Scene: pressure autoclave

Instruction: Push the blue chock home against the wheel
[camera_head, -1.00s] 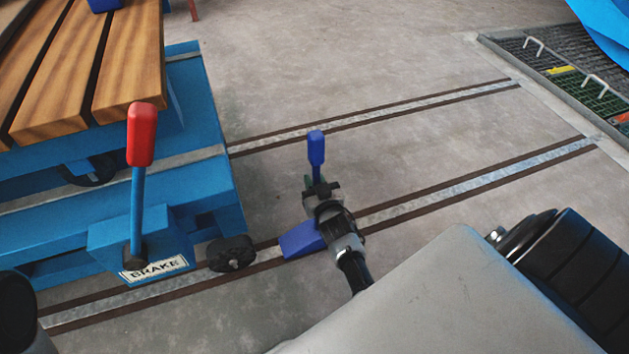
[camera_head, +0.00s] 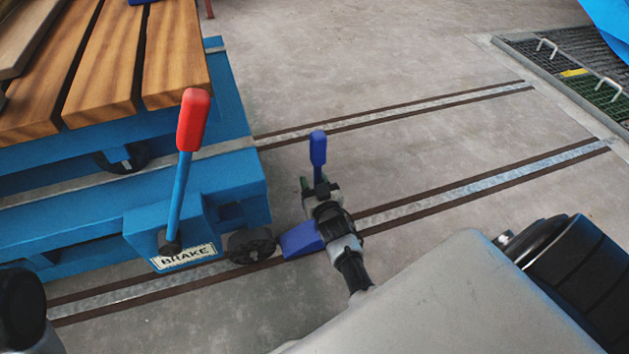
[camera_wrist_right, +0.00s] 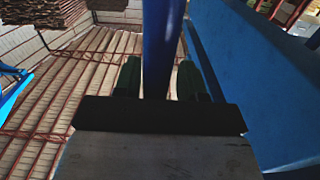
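The blue chock (camera_head: 302,240) sits on the near rail, just right of the cart's dark front wheel (camera_head: 251,245). Its sloped left end is at or almost at the wheel's edge; I cannot tell whether they touch. Its upright blue handle (camera_head: 318,150) rises behind my right gripper (camera_head: 318,190). In the right wrist view the blue handle (camera_wrist_right: 162,50) stands between the two green fingers (camera_wrist_right: 160,80), which sit close on both sides of it. My gripper and wrist partly hide the chock's right side. My left gripper is not in view.
The blue cart (camera_head: 100,215) with a wooden slatted top stands at left. Two rails (camera_head: 480,193) run rightward over bare floor. A floor grate (camera_head: 570,70) lies at far right.

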